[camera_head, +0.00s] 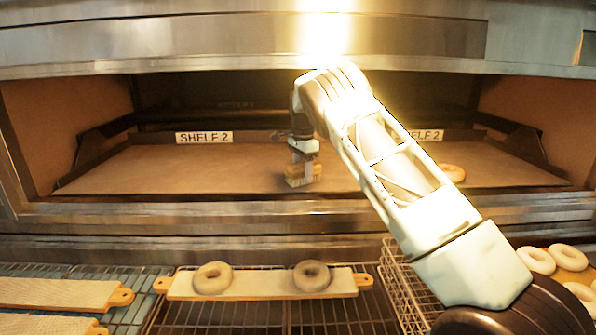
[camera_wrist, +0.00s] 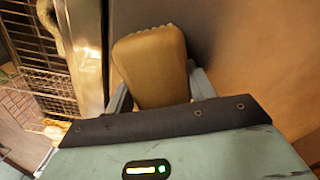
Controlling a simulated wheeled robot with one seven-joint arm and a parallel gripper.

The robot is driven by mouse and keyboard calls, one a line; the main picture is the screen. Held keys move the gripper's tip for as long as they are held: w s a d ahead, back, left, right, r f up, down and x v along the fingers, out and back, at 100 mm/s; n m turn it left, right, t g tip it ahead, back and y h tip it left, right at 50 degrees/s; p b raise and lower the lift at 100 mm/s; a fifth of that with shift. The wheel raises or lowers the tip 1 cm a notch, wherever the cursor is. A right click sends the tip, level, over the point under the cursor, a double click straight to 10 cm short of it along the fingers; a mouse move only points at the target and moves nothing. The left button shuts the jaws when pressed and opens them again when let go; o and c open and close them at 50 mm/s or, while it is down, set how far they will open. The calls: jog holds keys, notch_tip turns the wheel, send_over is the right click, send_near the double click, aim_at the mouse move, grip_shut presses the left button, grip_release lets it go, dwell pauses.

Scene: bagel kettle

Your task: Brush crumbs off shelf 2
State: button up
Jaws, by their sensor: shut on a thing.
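My gripper (camera_head: 303,157) is inside the oven opening, pointing down at the shelf 2 deck (camera_head: 170,168). It is shut on a tan, block-shaped brush (camera_head: 300,177), which is at or just above the deck near its middle; contact is unclear. In the wrist view the brush (camera_wrist: 150,68) sits between the fingers. Two white "SHELF 2" labels show, one on the left (camera_head: 204,137) and one on the right (camera_head: 419,135). No crumbs can be made out. My arm hides part of the deck's right side.
One bagel (camera_head: 453,173) lies on the deck's right side. Below, a wooden board (camera_head: 262,284) with two bagels rests on a wire rack. More bagels (camera_head: 537,260) lie at lower right beside a wire basket (camera_head: 403,283). The deck's left side looks clear.

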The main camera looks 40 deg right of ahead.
aim_at(287, 171)
jog(key=shift+s+d+f, duration=0.1)
jog(key=shift+s+d, duration=0.65)
jog(key=shift+d, duration=0.35)
jog(key=shift+p, duration=0.35)
jog(key=shift+r, duration=0.2)
jog(key=shift+w+a+p, duration=0.7)
jog(key=shift+a+p, duration=0.35)
jog(key=shift+w+a+p, duration=0.7)
jog(key=shift+a+p, duration=0.3)
jog(key=shift+a, duration=0.05)
jog(key=shift+w+a+f+p, duration=0.15)
jog(key=shift+w+a+p, duration=0.25)
jog(key=shift+a, duration=0.15)
jog(key=shift+w+a+f+p, duration=0.1)
jog(key=shift+w+a+p, duration=0.25)
jog(key=shift+a, duration=0.2)
jog(key=shift+w+a+r+p, duration=0.1)
jog(key=shift+w+a+p, duration=0.2)
jog(key=shift+a+p, duration=0.2)
jog(key=shift+w+a+r+p, duration=0.1)
jog(key=shift+w+a+p, duration=0.2)
jog(key=shift+a+p, duration=0.15)
jog(key=shift+w+a+f+p, duration=0.15)
jog(key=shift+w+a+p, duration=0.15)
jog(key=shift+w+a, duration=0.25)
jog(key=shift+s+a, duration=0.1)
